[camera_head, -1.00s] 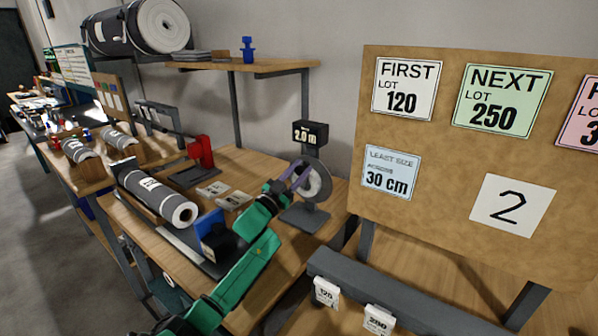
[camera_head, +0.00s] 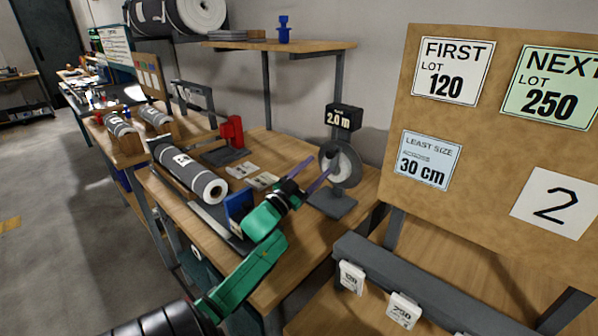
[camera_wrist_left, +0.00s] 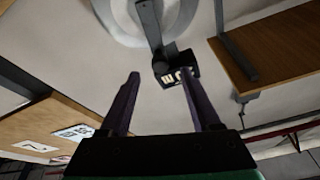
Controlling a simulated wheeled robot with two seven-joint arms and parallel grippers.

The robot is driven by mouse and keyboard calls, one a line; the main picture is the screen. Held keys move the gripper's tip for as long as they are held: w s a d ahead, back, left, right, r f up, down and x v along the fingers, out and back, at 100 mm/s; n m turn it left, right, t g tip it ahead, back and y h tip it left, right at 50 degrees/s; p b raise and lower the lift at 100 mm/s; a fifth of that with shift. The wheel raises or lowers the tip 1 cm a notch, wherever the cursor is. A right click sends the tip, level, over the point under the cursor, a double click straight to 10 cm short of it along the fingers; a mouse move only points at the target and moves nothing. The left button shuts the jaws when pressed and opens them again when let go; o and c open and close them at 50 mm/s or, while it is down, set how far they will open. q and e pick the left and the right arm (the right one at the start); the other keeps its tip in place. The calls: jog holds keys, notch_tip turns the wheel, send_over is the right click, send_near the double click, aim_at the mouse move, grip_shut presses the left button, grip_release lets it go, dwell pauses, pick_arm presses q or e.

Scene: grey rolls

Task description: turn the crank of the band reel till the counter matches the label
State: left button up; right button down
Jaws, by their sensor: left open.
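The band reel (camera_head: 347,170) is a grey disc with a pale centre on a dark stand at the back of the bench. Its black counter (camera_head: 344,117) above reads 2.0 m. In the left wrist view, a dark bar with a rounded end (camera_wrist_left: 162,58), apparently the crank, lies in front of the pale reel (camera_wrist_left: 187,18). My left gripper (camera_head: 321,168) is open at the reel's left side. In the left wrist view its dark purple fingers (camera_wrist_left: 158,76) stand apart, the bar's end just beyond and between them. Contact cannot be told. My right gripper is not in view.
A label-bearing grey roll (camera_head: 205,182) and blue block (camera_head: 238,205) lie left of my arm. A red device (camera_head: 231,132) stands behind. A board (camera_head: 485,190) carries cards FIRST LOT 120, NEXT LOT 250, LEAST SIZE 30 cm and 2. Tags hang on a grey rail (camera_head: 400,272).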

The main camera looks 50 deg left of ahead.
pick_arm(q)
jog(key=v, duration=0.7)
jog(key=shift+s+f+b, duration=0.15)
jog(key=shift+s+b, duration=0.2)
jog(key=shift+s, duration=0.05)
